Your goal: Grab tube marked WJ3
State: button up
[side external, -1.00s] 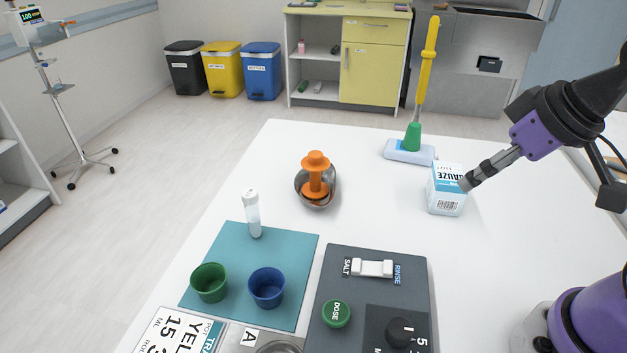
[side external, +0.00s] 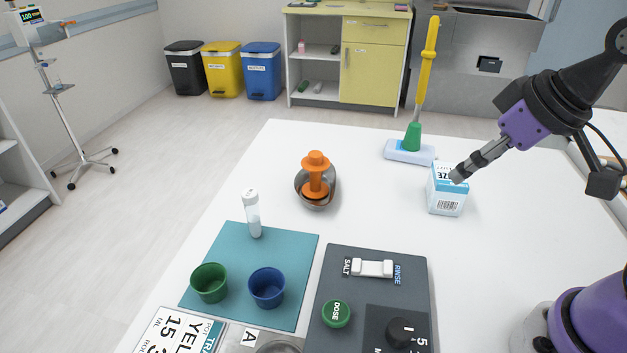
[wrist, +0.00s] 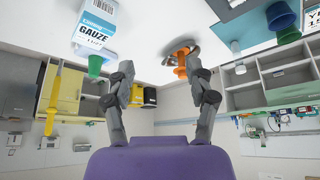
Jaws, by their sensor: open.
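A white-capped clear tube (side external: 252,214) stands upright at the back of the teal mat (side external: 228,246) in the side view; its marking is too small to read. In the wrist view a small pale shape that looks like this tube (wrist: 236,48) shows at the mat's edge. My gripper (side external: 456,178) is at the right, in front of or above the gauze box (side external: 446,204), well away from the tube. In the wrist view the two fingers of my gripper (wrist: 158,80) are apart with nothing between them.
A green cup (side external: 209,283) and a blue cup (side external: 267,288) stand on the mat. An orange object (side external: 316,177) sits in a metal scoop or bowl between tube and gripper. A dark control panel (side external: 340,290) lies at the front. A yellow-handled tool (side external: 427,70) stands behind. The table's middle right is clear.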

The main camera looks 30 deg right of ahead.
jog(key=w+a+r+n, duration=0.1)
jog(key=w+a, duration=0.3)
jog(key=w, duration=0.2)
jog(key=n+g+y, duration=0.2)
jog(key=n, duration=0.3)
send_near(253, 217)
jog(key=x, duration=0.5)
jog(key=shift+w+f, duration=0.3)
jog(key=shift+w, duration=0.15)
jog(key=x, duration=0.5)
jog(key=shift+w+d+f, duration=0.15)
jog(key=shift+d+f, duration=0.05)
jog(key=shift+f, duration=0.15)
jog(key=c, duration=1)
